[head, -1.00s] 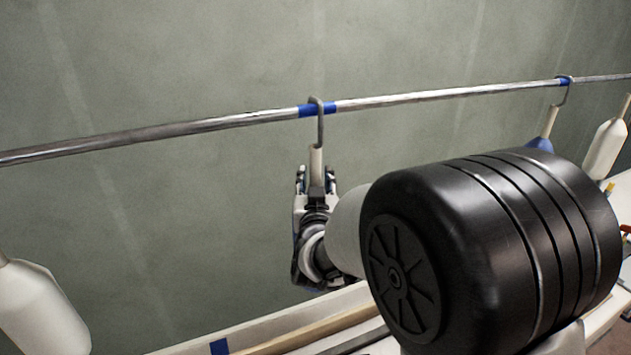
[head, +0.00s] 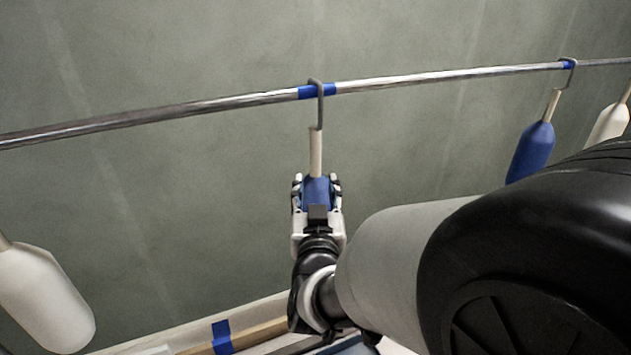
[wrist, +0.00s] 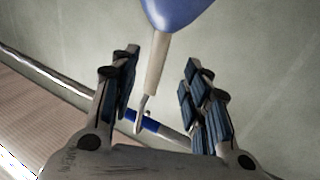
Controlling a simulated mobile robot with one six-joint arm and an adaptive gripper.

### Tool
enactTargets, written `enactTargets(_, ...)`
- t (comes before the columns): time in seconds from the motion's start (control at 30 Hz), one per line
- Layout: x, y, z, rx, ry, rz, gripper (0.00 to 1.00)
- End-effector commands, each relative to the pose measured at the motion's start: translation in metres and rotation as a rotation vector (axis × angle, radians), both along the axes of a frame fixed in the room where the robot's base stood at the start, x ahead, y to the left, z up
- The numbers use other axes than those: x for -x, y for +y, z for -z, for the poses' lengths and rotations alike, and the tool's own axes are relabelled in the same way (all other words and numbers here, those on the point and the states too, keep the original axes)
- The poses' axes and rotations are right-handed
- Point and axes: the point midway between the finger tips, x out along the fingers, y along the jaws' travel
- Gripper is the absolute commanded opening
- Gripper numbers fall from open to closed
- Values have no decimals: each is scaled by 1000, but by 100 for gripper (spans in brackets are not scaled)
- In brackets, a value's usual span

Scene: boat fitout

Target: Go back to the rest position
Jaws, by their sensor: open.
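My gripper (head: 317,184) is in the middle of the head view, below the rail. A blue fender (head: 316,190) with a pale neck hangs by a grey hook from the metal rail (head: 420,78), at a blue tape mark (head: 317,91). The gripper and arm hide most of its body. In the wrist view my gripper (wrist: 160,60) has its fingers wide apart, with gaps either side of the fender's pale neck. The blue fender (wrist: 176,10) is cut off by the top edge. No finger visibly touches it.
Another blue fender (head: 531,150) hangs at a tape mark to the right, with a white fender (head: 608,124) beyond it. A white fender (head: 45,298) hangs at the left. A ledge with blue tape (head: 221,337) runs below. The grey wall stands behind the rail.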

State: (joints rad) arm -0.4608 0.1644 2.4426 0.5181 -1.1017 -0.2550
Motion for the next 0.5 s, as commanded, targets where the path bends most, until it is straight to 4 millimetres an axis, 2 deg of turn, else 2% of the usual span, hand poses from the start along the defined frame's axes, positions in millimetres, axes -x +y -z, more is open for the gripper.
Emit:
enactTargets(0.1,12,0,0,0,0,-2,43)
enactTargets(0.27,17,-3,-1,-18,41,-17,43)
enactTargets(0.37,21,-7,1,-40,119,-50,43)
enactTargets(0.5,40,-15,7,-66,274,-109,43)
